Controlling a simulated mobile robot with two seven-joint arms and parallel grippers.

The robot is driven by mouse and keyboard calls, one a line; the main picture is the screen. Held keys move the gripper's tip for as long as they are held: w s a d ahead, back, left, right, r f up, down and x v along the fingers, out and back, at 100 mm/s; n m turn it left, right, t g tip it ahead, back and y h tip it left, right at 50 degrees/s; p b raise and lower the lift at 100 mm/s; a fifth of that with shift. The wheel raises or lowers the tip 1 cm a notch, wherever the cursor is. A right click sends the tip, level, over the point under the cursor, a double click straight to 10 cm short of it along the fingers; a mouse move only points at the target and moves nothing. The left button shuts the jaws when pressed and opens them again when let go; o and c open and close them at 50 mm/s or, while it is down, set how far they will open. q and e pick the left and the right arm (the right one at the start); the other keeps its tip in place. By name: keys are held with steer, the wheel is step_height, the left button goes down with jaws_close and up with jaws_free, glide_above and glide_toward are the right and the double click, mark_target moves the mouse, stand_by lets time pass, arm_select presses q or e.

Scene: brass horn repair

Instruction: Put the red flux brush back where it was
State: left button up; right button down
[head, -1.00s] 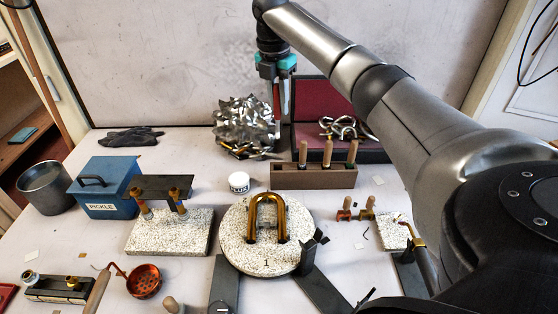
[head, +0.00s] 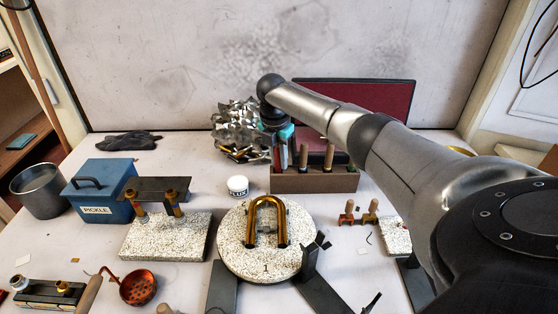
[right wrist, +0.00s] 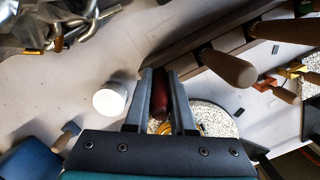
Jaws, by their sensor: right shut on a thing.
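My right gripper (head: 281,158) is shut on the red flux brush, whose red handle (right wrist: 160,95) shows between the fingers in the right wrist view. In the head view the brush is mostly hidden by the gripper. The gripper is low at the left end of the brown tool rack (head: 315,183), which also shows in the right wrist view (right wrist: 190,62). Whether the brush's lower end is inside the rack cannot be seen. Several wooden-handled tools (head: 328,157) stand upright in the rack, right of the gripper. My left gripper is not in view.
A white flux jar (head: 237,186) stands in front of the rack's left end. A red-lined case (head: 375,100) is open behind the rack. A round board (head: 235,255) with a brass U-tube (head: 266,212) is nearer.

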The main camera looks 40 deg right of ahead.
steer(key=shift+f, duration=0.1)
steer(key=c, duration=0.8)
jaws_free()
steer(key=shift+o, duration=0.2)
steer(key=r, duration=0.4)
steer(key=a+r+p, duration=0.1)
steer(key=r, duration=0.3)
steer(key=r+p, duration=0.1)
steer(key=r, duration=0.3)
steer(key=shift+s+a+r, duration=0.1)
steer(key=shift+s+a, duration=0.1)
steer(key=shift+s, duration=0.05)
